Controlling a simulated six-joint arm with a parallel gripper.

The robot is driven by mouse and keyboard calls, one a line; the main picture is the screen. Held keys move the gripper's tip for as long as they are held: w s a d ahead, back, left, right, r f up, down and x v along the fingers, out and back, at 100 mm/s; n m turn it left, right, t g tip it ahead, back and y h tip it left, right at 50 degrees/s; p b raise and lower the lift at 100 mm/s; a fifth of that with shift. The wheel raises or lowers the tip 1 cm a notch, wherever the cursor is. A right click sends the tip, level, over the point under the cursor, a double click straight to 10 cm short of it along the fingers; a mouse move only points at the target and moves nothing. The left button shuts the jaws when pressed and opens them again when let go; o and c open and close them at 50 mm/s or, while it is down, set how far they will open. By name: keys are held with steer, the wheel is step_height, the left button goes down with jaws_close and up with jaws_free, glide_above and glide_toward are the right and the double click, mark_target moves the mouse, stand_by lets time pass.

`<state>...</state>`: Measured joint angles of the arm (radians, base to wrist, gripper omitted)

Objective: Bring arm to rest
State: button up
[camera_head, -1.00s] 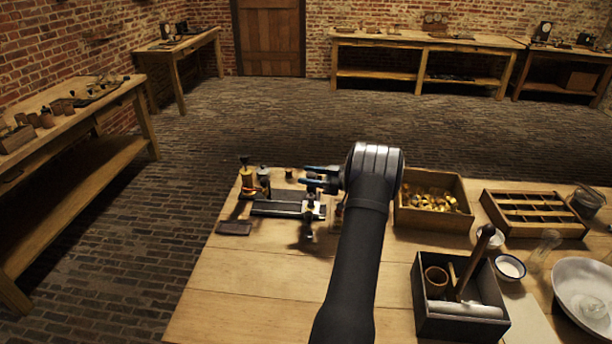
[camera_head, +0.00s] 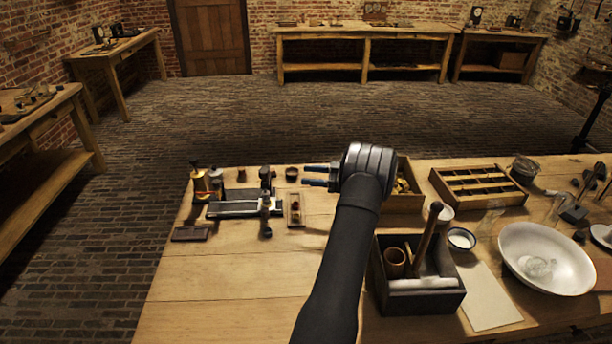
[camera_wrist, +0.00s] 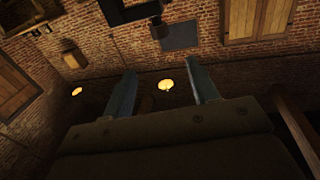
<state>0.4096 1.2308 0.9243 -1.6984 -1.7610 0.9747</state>
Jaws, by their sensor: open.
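My gripper (camera_head: 318,176) is above the wooden workbench (camera_head: 220,285) in the head view, with its two fingers pointing left. It is beside a metal instrument (camera_head: 235,207) on a base at the bench's left end. In the wrist view the two fingers (camera_wrist: 160,88) stand apart with nothing between them. Behind them are brick walls and small lit lamps, and no bench top shows there.
A box with brass pieces (camera_head: 402,190) is partly hidden behind my arm. A dark box (camera_head: 420,300) with a handle stands to the right. The front left bench is clear.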

mark_target(261, 170)
steer(key=w+a, duration=0.3)
steer(key=a, duration=1.4)
steer(key=shift+a, duration=0.1)
steer(key=m+t+h, duration=0.2)
steer(key=t, duration=0.1)
steer(key=m+t+h, duration=0.2)
steer(key=m+t, duration=0.1)
steer(key=w+m+t+h, duration=0.1)
steer(key=m+t, duration=0.1)
steer(key=t, duration=0.2)
steer(key=shift+d+m+h, duration=0.25)
steer(key=shift+m+h, duration=0.05)
steer(key=shift+h, duration=0.1)
steer(key=shift+s+d+t, duration=0.1)
steer(key=shift+d+t, duration=0.2)
steer(key=v, duration=0.8)
steer(key=shift+s+d+r, duration=0.1)
steer(key=shift+s+d, duration=0.1)
steer(key=shift+s, duration=0.2)
stand_by(0.7)
